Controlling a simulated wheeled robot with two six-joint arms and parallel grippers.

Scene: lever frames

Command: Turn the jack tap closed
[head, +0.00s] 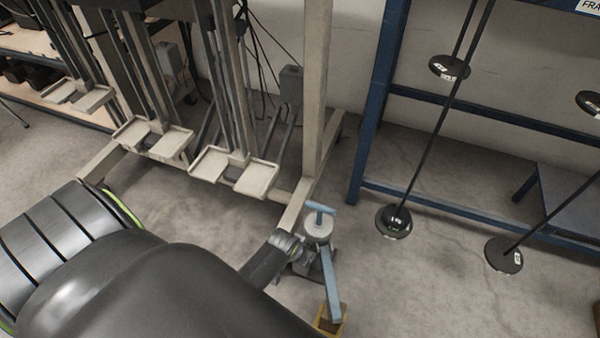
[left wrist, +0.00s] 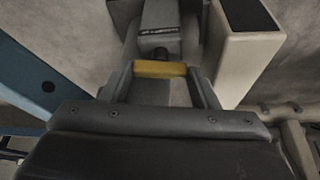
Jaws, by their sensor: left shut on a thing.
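The jack stands on the floor in the head view. Its round pale top (head: 318,228) carries a light-blue crosspiece (head: 320,207), and a light-blue lever (head: 331,287) slopes down in front. My left gripper (head: 291,246) reaches in from the left against the jack's side. In the left wrist view, my left gripper (left wrist: 162,72) is shut on a yellow bar, which looks like the jack tap (left wrist: 160,69). The tap is hidden in the head view. The grey jack body (left wrist: 160,25) lies just beyond it. My right gripper is not in view.
A beige frame post (head: 316,90) and foot rail stand close behind the jack. A blue rack (head: 378,110) is to the right, with hanging rods ending in black discs (head: 393,221). Beige trays (head: 212,164) are at the left.

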